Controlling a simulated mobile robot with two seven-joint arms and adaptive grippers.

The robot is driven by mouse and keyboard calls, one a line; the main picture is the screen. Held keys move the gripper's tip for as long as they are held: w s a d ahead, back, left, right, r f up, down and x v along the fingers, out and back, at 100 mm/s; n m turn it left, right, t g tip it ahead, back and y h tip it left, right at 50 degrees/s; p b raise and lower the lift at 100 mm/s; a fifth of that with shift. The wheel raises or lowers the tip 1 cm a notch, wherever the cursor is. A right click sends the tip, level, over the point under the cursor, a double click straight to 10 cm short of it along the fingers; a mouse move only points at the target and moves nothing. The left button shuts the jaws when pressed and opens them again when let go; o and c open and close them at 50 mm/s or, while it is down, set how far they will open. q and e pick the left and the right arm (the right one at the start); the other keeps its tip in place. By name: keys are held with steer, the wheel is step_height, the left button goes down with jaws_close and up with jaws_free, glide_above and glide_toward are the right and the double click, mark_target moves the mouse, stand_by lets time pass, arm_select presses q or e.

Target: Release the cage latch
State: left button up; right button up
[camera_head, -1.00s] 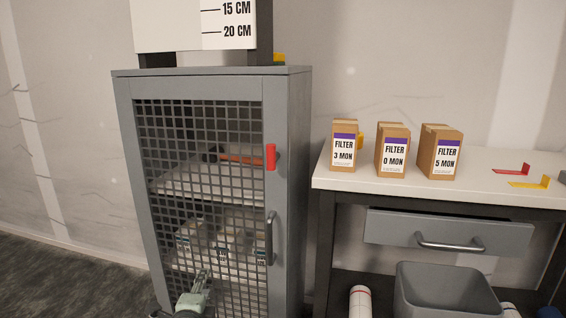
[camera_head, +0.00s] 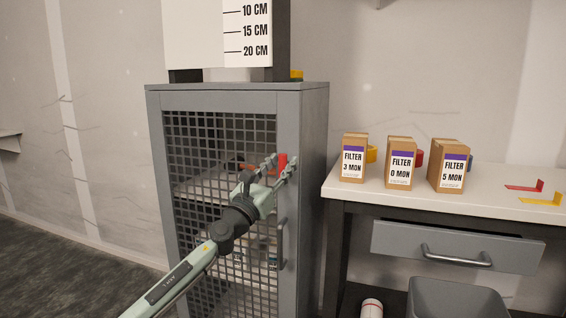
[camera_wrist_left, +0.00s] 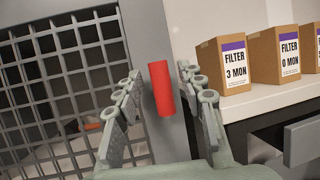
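The grey cage cabinet (camera_head: 312,150) stands left of the bench, its mesh door closed. The red latch (camera_head: 282,161) sits upright on the door's right frame; its lower part is hidden behind my gripper in the head view. My left gripper (camera_head: 279,165) is in front of the latch with its fingers apart. The door handle (camera_head: 282,243) is below. My right gripper is not in view.
Three filter boxes, marked 3 MON (camera_head: 354,158), 0 MON (camera_head: 400,164) and 5 MON (camera_head: 448,166), stand on the white bench (camera_head: 490,199) to the right. A drawer (camera_head: 455,246) and a grey bin (camera_head: 455,298) are below. A measuring board (camera_head: 215,35) stands on top of the cabinet.

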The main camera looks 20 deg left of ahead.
arm_select(q)
steer(key=shift+w+d+r, duration=0.15)
steer(key=shift+w, duration=0.4)
jaws_close()
